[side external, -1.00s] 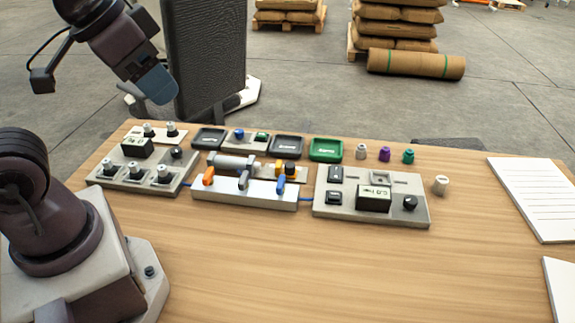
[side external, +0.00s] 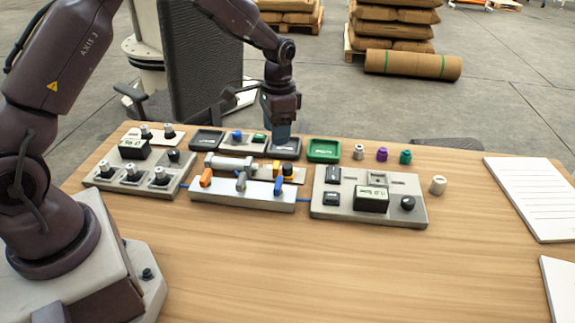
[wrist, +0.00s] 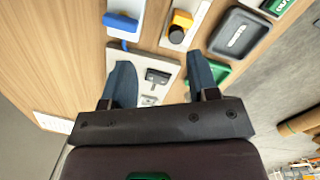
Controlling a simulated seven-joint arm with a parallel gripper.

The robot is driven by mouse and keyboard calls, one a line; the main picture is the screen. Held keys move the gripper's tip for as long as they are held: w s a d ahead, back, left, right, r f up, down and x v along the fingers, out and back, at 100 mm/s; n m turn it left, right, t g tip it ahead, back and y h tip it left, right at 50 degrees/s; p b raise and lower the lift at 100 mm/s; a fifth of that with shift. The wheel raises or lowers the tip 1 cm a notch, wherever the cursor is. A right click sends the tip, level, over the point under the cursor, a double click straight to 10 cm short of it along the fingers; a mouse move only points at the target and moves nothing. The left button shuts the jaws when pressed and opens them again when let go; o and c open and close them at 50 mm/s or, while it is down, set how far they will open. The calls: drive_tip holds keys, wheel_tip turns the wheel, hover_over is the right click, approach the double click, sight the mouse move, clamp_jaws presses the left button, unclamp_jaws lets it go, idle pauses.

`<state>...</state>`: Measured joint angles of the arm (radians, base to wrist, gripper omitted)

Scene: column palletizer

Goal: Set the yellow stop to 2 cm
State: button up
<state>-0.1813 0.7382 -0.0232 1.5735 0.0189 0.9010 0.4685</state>
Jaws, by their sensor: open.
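A yellow-orange piece (side external: 276,168), which looks like the yellow stop, sits beside a dark knob at the right end of the grey cylinder fixture. It also shows in the wrist view (wrist: 183,20), beyond my fingertips. I cannot read a scale there. My gripper (side external: 281,131) is over the back row of trays, behind the fixture. In the wrist view my gripper (wrist: 158,62) has its two blue fingers spread, with nothing between them. Behind the gap lies the grey control box (wrist: 143,58) with a black switch. The display (side external: 371,199) on that box is too small to read surely.
An orange lever (side external: 206,178), a grey lever and a blue lever (side external: 278,186) stand on the white block in front of the fixture. A knob panel (side external: 133,178) is at left. Black and green trays (side external: 323,143) line the back. The front table is clear.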

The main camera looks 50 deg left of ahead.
sight(288, 166)
drive_tip(key=w+f, duration=0.1)
drive_tip(key=f, duration=0.3)
drive_tip(key=w+f+m, duration=0.1)
drive_tip(key=f, duration=0.3)
drive_tip(key=w+f+m, duration=0.1)
drive_tip(key=f, duration=0.3)
drive_tip(key=shift+w+a+f+t, duration=0.25)
drive_tip(key=shift+a+f+t, duration=0.05)
drive_tip(key=shift+t, duration=0.1)
